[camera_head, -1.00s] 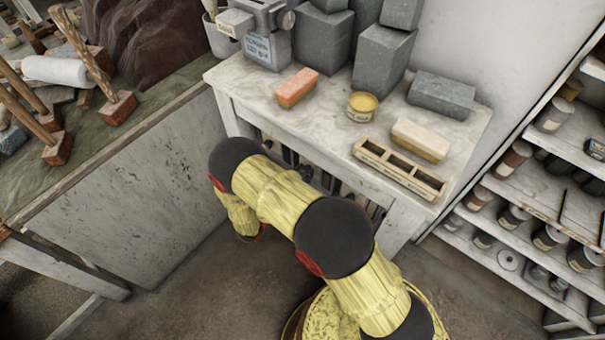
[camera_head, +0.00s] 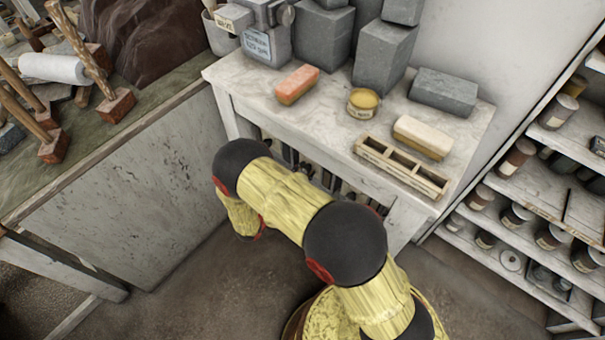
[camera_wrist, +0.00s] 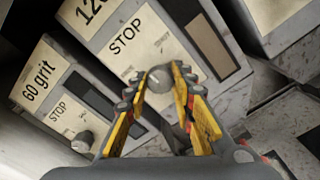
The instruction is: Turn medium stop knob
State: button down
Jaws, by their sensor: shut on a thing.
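In the wrist view, a round grey knob (camera_wrist: 159,78) sits on a grey panel with a cream label reading STOP (camera_wrist: 127,38). A larger number beginning with 12 is partly cut off at the top. The yellow fingers of my gripper (camera_wrist: 160,82) are shut around this knob, one on each side. A second panel marked 60 grit (camera_wrist: 42,68) is on the left, with its own STOP label and a small knob (camera_wrist: 82,142), apart from the fingers. In the head view, my gripper and the knobs are hidden.
In the head view, a pale table (camera_head: 330,112) holds grey blocks, a red-orange brick (camera_head: 297,84), a yellow tin (camera_head: 363,102) and a slotted wooden tray (camera_head: 402,166). A workbench (camera_head: 130,180) is on the left, shelves of jars (camera_head: 560,200) on the right.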

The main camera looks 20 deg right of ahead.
jog(key=m+b, duration=0.2)
jog(key=m, duration=0.3)
jog(key=shift+f+m, duration=0.15)
jog(key=shift+m, duration=0.15)
jog(key=shift+m+b, duration=1)
jog(key=shift+m, duration=1.2)
jog(key=c, duration=1.5)
grip_release()
jog(key=v, duration=1.2)
